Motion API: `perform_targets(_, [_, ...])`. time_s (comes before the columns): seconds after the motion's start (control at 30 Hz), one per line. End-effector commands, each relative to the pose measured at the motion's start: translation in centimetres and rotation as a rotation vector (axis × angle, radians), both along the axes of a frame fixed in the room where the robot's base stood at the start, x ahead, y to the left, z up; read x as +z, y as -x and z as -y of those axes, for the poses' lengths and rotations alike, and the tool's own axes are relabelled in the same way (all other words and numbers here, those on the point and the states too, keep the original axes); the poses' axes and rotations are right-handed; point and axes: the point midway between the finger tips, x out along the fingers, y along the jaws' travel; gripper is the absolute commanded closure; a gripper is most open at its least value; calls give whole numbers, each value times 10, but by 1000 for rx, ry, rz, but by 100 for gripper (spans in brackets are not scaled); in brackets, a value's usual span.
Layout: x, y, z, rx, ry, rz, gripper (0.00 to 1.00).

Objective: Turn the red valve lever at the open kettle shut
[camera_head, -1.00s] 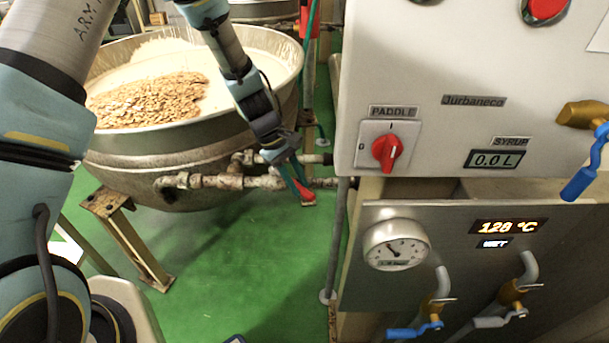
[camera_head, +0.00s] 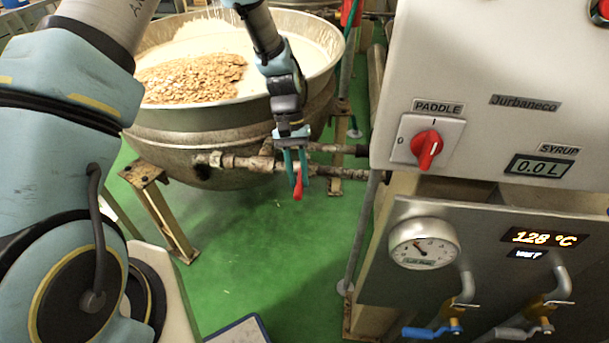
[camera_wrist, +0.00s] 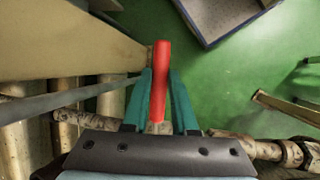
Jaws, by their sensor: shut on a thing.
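The red valve lever (camera_head: 298,187) hangs at the pipes under the open kettle (camera_head: 215,125). In the head view it points down toward the floor. My gripper (camera_head: 297,170) comes down on it from above, and its two teal fingers stand one on each side of the lever. In the wrist view the red lever (camera_wrist: 161,75) lies between the fingers of my gripper (camera_wrist: 160,92), which is shut on it, and its red end sticks out past the fingertips. The valve body is mostly hidden behind my gripper.
Rusty pipes (camera_head: 235,161) run below the kettle beside my gripper. A control cabinet (camera_head: 470,90) with a red paddle knob (camera_head: 427,147) stands to the right. A panel below carries a gauge (camera_head: 425,245) and a blue-handled valve (camera_head: 432,332). Green floor (camera_head: 275,260) is clear below.

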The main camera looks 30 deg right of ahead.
Motion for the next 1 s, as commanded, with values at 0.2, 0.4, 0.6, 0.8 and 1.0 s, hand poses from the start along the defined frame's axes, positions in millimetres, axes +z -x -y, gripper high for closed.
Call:
perform_targets(0.2, [0,-3,-3,-34,0,1,100])
perform_targets(0.4, [0,-4,-3,-41,0,1,100])
perform_targets(0.6, [0,-4,-4,-40,0,1,100])
perform_targets(0.8, [0,-4,-3,-39,0,1,53])
perform_targets(1.0, [0,-3,-3,-39,0,1,44])
